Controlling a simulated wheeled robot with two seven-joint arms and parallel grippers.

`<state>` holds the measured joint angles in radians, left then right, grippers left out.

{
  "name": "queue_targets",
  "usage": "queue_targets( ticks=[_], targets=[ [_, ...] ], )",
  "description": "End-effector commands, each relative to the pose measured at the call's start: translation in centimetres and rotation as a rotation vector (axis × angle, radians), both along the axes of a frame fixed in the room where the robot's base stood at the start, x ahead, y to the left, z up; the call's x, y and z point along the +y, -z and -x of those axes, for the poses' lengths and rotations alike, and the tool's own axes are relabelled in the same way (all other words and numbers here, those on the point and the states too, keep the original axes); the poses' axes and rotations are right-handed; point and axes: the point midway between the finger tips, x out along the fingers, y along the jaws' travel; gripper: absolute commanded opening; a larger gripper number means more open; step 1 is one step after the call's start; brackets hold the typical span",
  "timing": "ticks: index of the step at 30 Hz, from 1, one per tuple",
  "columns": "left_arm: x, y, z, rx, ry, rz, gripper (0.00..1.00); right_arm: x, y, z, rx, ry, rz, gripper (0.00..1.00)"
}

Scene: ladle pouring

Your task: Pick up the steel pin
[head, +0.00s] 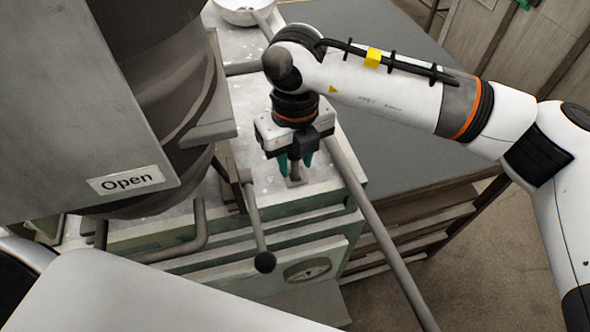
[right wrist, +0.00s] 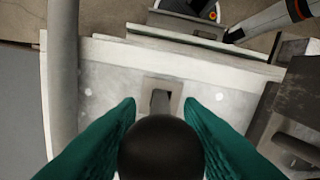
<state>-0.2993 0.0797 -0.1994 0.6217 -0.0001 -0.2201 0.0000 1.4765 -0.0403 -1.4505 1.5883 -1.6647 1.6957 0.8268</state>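The steel pin (head: 296,172) stands upright on a small square plate on the pale worktop. In the right wrist view a round black knob (right wrist: 160,150) is at its top, and part of its shaft (right wrist: 160,102) shows beyond the knob. My right gripper (head: 296,164) points down over the pin, with one teal finger on each side. It also shows in the right wrist view (right wrist: 160,106), where the fingertips are apart with a gap on both sides of the shaft. The knob hides part of the fingers' inner faces. My left gripper is out of view.
A large grey machine with an "Open" sign (head: 126,180) fills the left. A lever with a black ball (head: 265,262) hangs left of my right gripper. A long grey bar (head: 375,225) slants past on the right. A white bowl (head: 243,10) is at the back.

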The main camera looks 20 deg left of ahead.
Motion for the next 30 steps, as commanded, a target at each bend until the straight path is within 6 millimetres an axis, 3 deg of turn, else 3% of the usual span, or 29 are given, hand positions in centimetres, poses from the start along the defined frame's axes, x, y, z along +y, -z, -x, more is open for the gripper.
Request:
queue_targets(
  ticks=[1, 5, 17, 23, 30],
  targets=[
    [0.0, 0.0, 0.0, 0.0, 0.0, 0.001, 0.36, 0.0, 0.0, 0.0, 0.0, 0.0, 0.0, 0.25],
    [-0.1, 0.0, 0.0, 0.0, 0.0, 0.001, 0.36, 0.0, 0.0, 0.0, 0.0, 0.0, 0.0, 0.06],
    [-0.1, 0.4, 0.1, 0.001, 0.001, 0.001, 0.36, 0.0, -0.8, 0.0, 0.0, 0.001, 0.0, 0.05],
    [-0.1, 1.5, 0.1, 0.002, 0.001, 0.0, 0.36, 0.1, -3.3, -0.1, -0.004, 0.0, -0.001, 0.05],
    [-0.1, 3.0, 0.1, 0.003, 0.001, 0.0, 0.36, 0.1, -8.0, -0.1, -0.004, 0.001, -0.002, 0.05]
  ],
)
